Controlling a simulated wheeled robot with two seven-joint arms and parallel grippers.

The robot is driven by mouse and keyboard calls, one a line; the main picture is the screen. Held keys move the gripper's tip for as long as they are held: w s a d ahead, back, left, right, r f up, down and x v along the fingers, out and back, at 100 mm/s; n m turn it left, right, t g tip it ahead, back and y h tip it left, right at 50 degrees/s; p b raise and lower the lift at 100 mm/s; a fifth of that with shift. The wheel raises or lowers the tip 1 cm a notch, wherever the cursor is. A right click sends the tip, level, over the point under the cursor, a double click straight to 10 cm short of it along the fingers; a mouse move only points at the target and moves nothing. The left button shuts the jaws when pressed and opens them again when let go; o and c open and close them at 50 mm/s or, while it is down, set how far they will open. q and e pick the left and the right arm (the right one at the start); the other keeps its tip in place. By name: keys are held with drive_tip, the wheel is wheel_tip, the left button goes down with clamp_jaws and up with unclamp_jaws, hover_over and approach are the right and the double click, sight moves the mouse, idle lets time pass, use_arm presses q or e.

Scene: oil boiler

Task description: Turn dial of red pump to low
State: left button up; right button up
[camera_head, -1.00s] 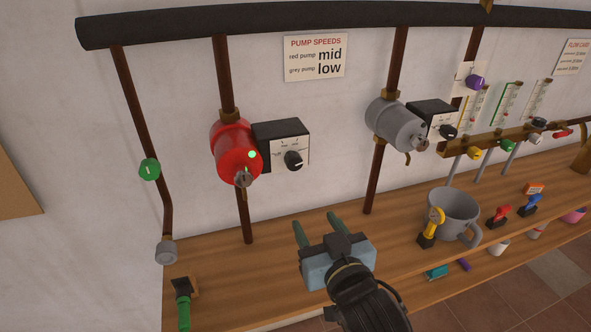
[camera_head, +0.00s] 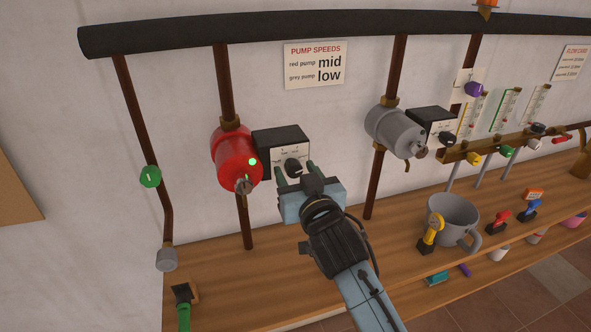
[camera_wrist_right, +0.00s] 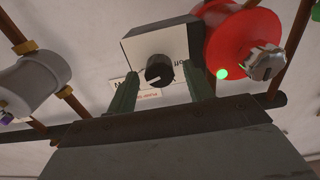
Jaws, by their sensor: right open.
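The red pump (camera_head: 235,157) is on a vertical brown pipe on the wall, with a lit green lamp. Its control box (camera_head: 282,139) has a white face and a black dial (camera_head: 293,166). My right gripper (camera_head: 296,172) is open just in front of the box, its green fingers pointing at the wall. In the right wrist view the dial (camera_wrist_right: 159,75) lies between the two fingers, with no clear contact. The box (camera_wrist_right: 158,43) and red pump (camera_wrist_right: 242,40) also show there. My left gripper is out of view.
A wooden shelf (camera_head: 235,279) below holds a grey mug (camera_head: 455,220) and several coloured valves. A green valve (camera_head: 150,177) is at left.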

drive_tip(key=shift+w+a, duration=0.2)
drive_tip(key=shift+w, duration=0.3)
drive_tip(key=c, duration=1)
